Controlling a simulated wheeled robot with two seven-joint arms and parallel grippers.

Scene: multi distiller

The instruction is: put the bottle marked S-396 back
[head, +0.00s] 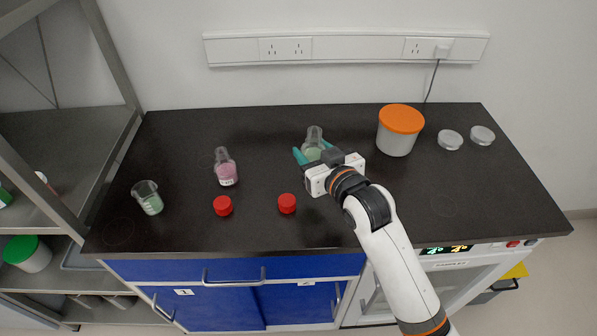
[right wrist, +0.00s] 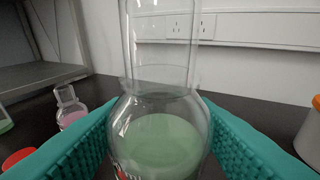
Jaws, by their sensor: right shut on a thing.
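My right gripper (head: 318,157) is shut on a clear flask-like bottle (head: 314,142) with pale green liquid, at the back middle of the dark bench. In the right wrist view, this green-liquid bottle (right wrist: 158,135) stands upright between the teal fingers. Its marking is mostly hidden, so I cannot read whether it is S-396. A similar bottle with pink liquid (head: 226,169) and a label too small to read stands to the left. My left gripper is not in view.
A beaker with green liquid (head: 148,198) stands at the left. Two red caps (head: 223,206) (head: 287,203) lie near the front. The bench's right front is clear.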

